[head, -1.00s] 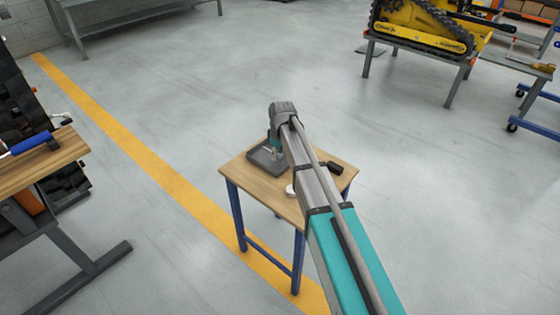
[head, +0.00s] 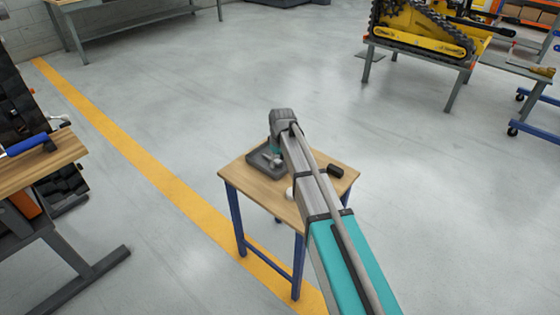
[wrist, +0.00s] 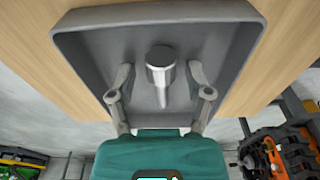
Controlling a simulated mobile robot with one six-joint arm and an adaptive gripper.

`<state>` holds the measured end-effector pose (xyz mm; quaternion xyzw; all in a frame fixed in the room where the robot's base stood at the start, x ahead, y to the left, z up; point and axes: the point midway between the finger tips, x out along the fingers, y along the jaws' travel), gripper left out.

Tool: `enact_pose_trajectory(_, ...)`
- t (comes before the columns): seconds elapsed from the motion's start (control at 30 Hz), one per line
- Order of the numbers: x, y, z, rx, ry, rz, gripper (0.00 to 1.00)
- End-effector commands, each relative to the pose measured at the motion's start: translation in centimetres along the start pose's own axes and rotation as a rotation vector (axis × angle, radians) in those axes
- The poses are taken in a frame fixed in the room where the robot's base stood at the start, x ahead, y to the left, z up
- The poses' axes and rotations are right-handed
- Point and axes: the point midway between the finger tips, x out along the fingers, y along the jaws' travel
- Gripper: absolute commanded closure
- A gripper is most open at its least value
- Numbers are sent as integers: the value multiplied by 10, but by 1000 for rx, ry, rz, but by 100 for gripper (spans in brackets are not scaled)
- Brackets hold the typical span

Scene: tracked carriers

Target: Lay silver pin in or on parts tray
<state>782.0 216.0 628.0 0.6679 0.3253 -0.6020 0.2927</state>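The silver pin (wrist: 161,66) shows in the wrist view as a shiny cylinder with a narrower end, over the floor of the parts tray; whether it rests on the floor I cannot tell for sure. The grey parts tray (wrist: 250,40) has raised walls and lies on a small wooden table; it also shows in the head view (head: 262,168). My gripper (wrist: 161,73) is over the tray, its fingers spread on both sides of the pin with a visible gap on each side. In the head view my arm partly hides the tray, and the pin is not clearly seen.
The small table (head: 250,187) has blue legs. A black object (head: 336,171) lies right of my arm, and a white round item (head: 289,193) is partly hidden by it. A workbench (head: 40,163) stands at left. Open floor surrounds the table.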

Motion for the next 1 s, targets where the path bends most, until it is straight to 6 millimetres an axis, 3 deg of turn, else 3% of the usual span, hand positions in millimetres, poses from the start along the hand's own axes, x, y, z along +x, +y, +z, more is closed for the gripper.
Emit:
enact_pose_trajectory(0.53,-5,0,-1,0,0,0,31)
enact_pose_trajectory(1.0,-40,-1,-1,-1,0,0,31)
